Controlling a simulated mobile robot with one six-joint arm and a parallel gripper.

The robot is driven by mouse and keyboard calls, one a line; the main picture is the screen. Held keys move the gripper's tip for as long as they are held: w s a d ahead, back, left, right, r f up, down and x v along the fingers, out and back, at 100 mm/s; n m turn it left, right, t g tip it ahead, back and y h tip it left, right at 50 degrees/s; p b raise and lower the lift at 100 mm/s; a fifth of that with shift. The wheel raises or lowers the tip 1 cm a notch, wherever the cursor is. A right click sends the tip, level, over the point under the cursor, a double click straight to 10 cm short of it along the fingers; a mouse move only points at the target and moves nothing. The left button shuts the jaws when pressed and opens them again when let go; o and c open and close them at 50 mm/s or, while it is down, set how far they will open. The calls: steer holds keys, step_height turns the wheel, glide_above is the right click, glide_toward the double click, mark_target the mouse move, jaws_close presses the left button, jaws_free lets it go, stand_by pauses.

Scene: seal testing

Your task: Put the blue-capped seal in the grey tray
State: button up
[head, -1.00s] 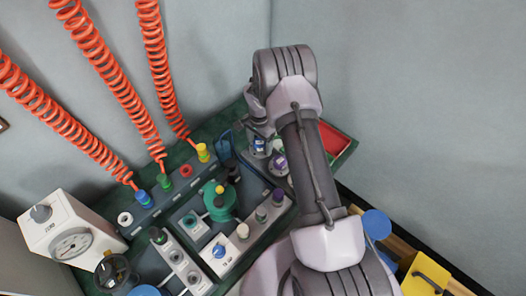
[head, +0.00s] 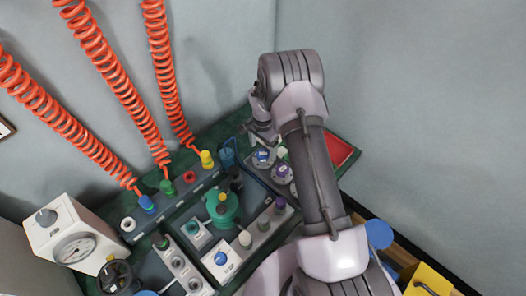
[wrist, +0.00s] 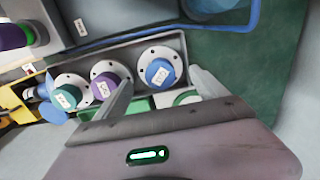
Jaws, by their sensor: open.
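The blue-capped seal (wrist: 160,72) has a round white flange and a small label. It stands at the right end of a row, beside a purple-capped seal (wrist: 108,85) and a teal-capped seal (wrist: 68,95). It also shows in the head view (head: 264,156). My gripper (wrist: 158,85) is open and empty, with one finger at each side of the blue cap in the wrist picture. I cannot tell whether the fingers reach down to its height. A grey tray-like area (wrist: 125,48) with a pale rim lies around the seals; I cannot tell whether it is the task's grey tray.
A red tray (head: 342,153) lies to the right of the seals. A teal-green pump-like fixture (head: 222,208) and grey blocks with several caps stand to the left. Orange coiled hoses (head: 165,70) hang at the back left. A white dial gauge box (head: 72,240) stands far left.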

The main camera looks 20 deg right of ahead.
steer(key=s+a+r+n+t+p, duration=0.1)
steer(key=s+a+r, duration=0.1)
steer(key=r, duration=0.9)
steer(key=s+a+r+n+t+p, duration=0.1)
steer(key=s+a+r, duration=0.2)
steer(key=r, duration=0.7)
steer(key=s+a+r+n+t, duration=0.1)
steer(key=s+a+r+n, duration=0.1)
steer(key=r, duration=0.9)
steer(key=s+a+r+n+t+y, duration=0.1)
steer(key=s+a+r, duration=0.3)
steer(key=s, duration=0.7)
steer(key=s+a+r+n+t+y, duration=0.1)
steer(key=s+a+r+n, duration=0.3)
steer(key=s, duration=0.8)
steer(key=shift+s+r+t, duration=0.15)
steer(key=shift+r+t, duration=0.25)
steer(key=shift+a, duration=0.1)
